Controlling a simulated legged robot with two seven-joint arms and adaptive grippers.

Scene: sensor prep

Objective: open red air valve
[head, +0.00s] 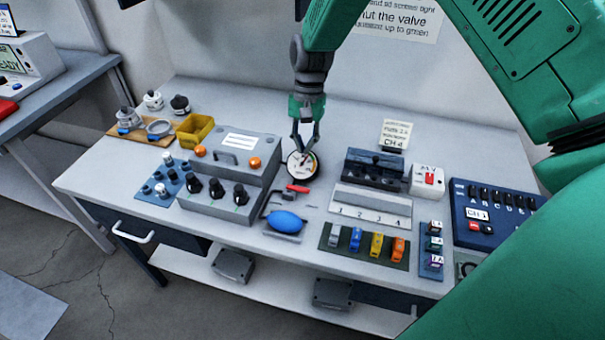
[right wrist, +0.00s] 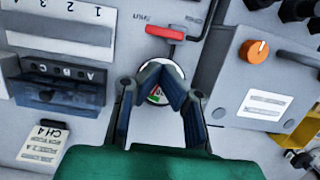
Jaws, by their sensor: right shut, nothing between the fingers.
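The red air valve handle (head: 297,188) lies on the bench just in front of a round pressure gauge (head: 301,167). In the right wrist view the red handle (right wrist: 165,33) sits sideways beyond my fingertips, and the gauge (right wrist: 152,97) is partly hidden behind my fingers. My right gripper (head: 304,148) points down above the gauge, behind the valve and apart from it. In the right wrist view its fingertips (right wrist: 162,68) meet, shut and empty. A blue bulb (head: 286,221) lies in front of the valve. My left gripper is not in view.
A dark terminal block (head: 374,169) and a numbered strip (head: 370,205) stand to the right. Coloured clips (head: 376,244) are at the front right. Free bench surface lies behind the gauge.

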